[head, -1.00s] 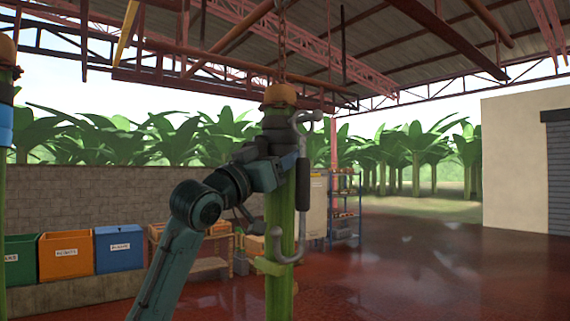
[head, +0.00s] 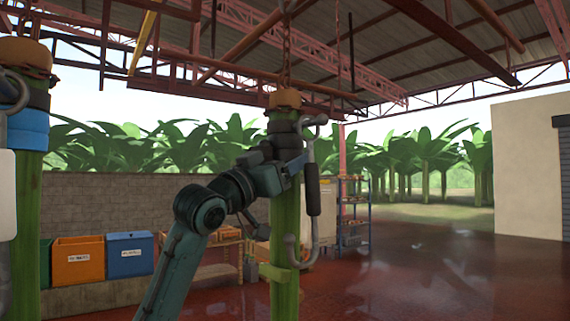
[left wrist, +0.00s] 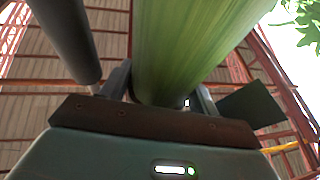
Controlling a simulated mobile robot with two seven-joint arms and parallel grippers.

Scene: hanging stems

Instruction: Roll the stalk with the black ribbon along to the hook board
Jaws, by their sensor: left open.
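A green stalk (head: 284,215) with a black ribbon (head: 283,124) near its top hangs upright from a chain in the middle of the head view. A grey tube frame with a dark grip (head: 313,190) runs along its right side. My left gripper (head: 291,166) is at the stalk's upper part. In the left wrist view the stalk (left wrist: 195,45) rises between the open fingers (left wrist: 163,90), with the dark grip at left. Whether the fingers touch it I cannot tell. I cannot pick out the hook board for sure. My right gripper is not in view.
A second stalk (head: 30,220) with a blue ribbon (head: 24,130) hangs close at the left edge. Orange (head: 78,261) and blue (head: 130,255) bins, a wooden table and a blue shelf (head: 355,215) stand behind. The wet red floor (head: 430,270) at right is clear.

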